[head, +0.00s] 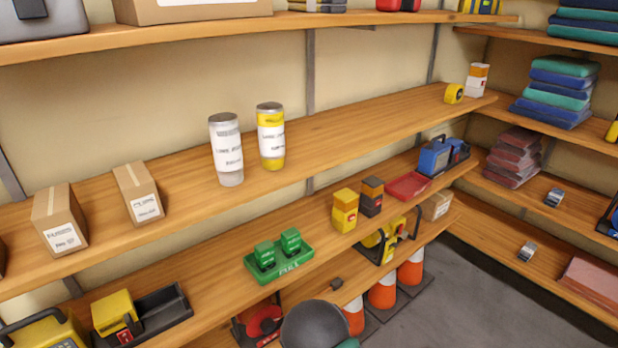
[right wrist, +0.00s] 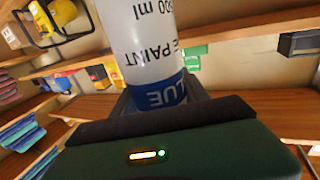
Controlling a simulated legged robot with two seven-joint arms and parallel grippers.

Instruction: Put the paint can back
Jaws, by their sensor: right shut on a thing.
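My right gripper (right wrist: 160,100) is shut on a paint can (right wrist: 155,42) in the right wrist view. The can is white with a blue band and the words PAINT, BLUE and 500 ml, shown upside down there. Its far end is cut off by the frame's top. Two similar cans stand upright on the middle back shelf (head: 370,115) in the head view: a white one (head: 227,155) and, to its right, a yellow-banded one (head: 271,135). Neither gripper can be made out in the head view, and the held can does not show there.
Left of the cans stand two cardboard boxes (head: 138,193) (head: 60,220). Right of them the shelf is bare up to a yellow tape measure (head: 454,94) and a white-and-orange container (head: 477,80). The shelf below holds a green tray (head: 280,263). Orange cones (head: 382,291) stand beneath.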

